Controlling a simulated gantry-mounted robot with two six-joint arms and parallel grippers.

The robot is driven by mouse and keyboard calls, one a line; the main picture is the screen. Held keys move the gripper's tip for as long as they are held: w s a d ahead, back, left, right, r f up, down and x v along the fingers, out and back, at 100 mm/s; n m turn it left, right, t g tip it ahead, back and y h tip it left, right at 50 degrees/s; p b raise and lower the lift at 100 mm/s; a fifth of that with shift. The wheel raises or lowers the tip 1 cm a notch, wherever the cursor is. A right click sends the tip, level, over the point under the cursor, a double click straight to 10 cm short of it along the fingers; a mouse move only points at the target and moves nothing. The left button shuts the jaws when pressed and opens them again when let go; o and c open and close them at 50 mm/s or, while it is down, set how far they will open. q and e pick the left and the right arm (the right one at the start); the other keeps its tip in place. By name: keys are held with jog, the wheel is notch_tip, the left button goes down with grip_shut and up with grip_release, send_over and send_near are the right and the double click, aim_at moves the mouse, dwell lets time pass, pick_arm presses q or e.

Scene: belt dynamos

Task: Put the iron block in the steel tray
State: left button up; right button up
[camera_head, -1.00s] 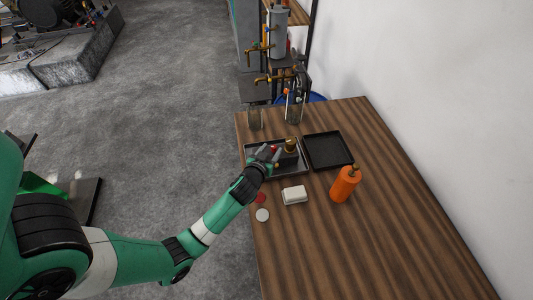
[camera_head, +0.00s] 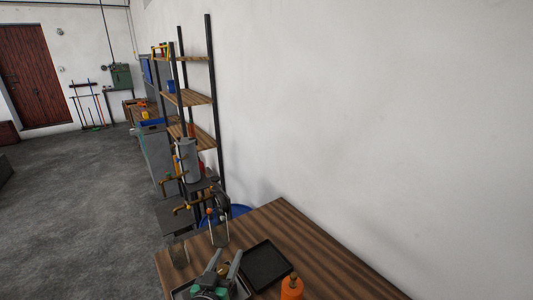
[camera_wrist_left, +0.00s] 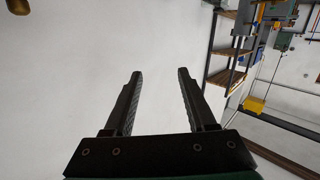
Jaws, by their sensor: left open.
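The steel tray (camera_head: 178,291) is cut off by the bottom edge of the head view, with part of its rim showing. My left gripper (camera_head: 228,256) is in front of and over it, fingers pointing up and away. It is open, and the left wrist view shows nothing between its fingers (camera_wrist_left: 160,74). I cannot make out the iron block in either view; the gripper and the frame edge hide much of the tray. My right gripper is not in view.
A flat black tray (camera_head: 266,264) lies right of the gripper on the wooden table (camera_head: 318,257). An orange bottle (camera_head: 292,287) stands near the bottom edge. A white wall (camera_head: 370,130) runs along the right.

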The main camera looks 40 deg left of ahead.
pick_arm(q)
jog(key=w+d+r+m+t+h, duration=0.1)
jog(key=w+d+r+t, duration=0.2)
jog(key=r, duration=0.7)
jog(key=w+d+r+m+t+h, duration=0.1)
jog(key=d+r+t, duration=0.3)
jog(key=r, duration=0.6)
jog(key=s+d+r+m+t+h, duration=0.25)
jog(key=s+d+r, duration=0.2)
jog(key=r, duration=0.35)
jog(key=s+d+r+m+t+h, duration=0.25)
jog(key=d+r+h, duration=0.2)
jog(key=r, duration=0.35)
jog(key=s+d+r+m+t+h, duration=0.2)
jog(key=s+d+r, duration=0.25)
jog(key=r, duration=0.35)
notch_tip(320, 180, up, 23)
jog(key=w+p, duration=0.1)
jog(key=p, duration=2.2)
jog(key=shift+d, duration=0.35)
